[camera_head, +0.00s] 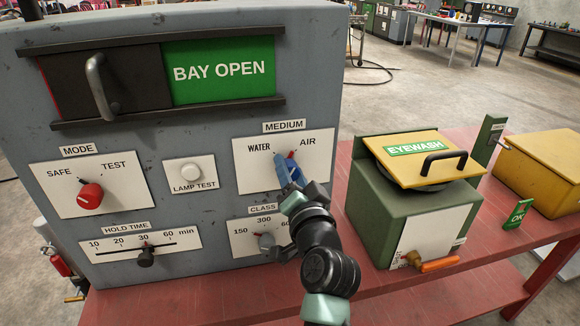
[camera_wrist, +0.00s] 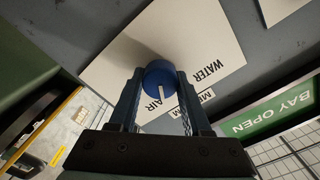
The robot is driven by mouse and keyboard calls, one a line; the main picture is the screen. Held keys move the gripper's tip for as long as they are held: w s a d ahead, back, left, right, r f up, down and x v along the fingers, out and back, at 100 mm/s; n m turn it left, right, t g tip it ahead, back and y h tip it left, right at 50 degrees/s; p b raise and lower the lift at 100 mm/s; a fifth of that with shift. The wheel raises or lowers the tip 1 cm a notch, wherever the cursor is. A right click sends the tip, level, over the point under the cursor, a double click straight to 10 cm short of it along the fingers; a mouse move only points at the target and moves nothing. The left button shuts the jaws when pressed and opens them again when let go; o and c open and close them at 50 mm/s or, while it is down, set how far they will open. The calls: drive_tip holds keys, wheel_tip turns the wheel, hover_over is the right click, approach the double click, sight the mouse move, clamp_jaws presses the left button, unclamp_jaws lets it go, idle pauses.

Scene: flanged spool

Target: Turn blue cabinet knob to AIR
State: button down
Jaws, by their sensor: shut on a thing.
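The blue knob (camera_wrist: 158,73) sits on the white MEDIUM plate (camera_head: 245,168) of the grey cabinet, between the WATER and AIR labels. My gripper (camera_wrist: 160,78) is shut on the knob, with one finger on each side of it in the wrist view. The knob's white pointer line points close to the AIR label, slightly toward the WATER side.
The CLASS knob (camera_head: 266,241) is just below my gripper. A red MODE knob (camera_head: 90,195), a LAMP TEST button (camera_head: 191,172) and a HOLD TIME slider (camera_head: 146,257) share the panel. A green EYEWASH box (camera_head: 400,225) stands to the right on the red bench.

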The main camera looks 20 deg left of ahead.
drive_tip(key=shift+m+p, duration=0.35)
drive_tip(key=shift+m, duration=0.75)
drive_tip(key=shift+c, duration=1.8)
unclamp_jaws()
drive_tip(key=b+v, duration=0.2)
drive_tip(key=v, duration=1.1)
drive_tip(key=shift+d, duration=0.1)
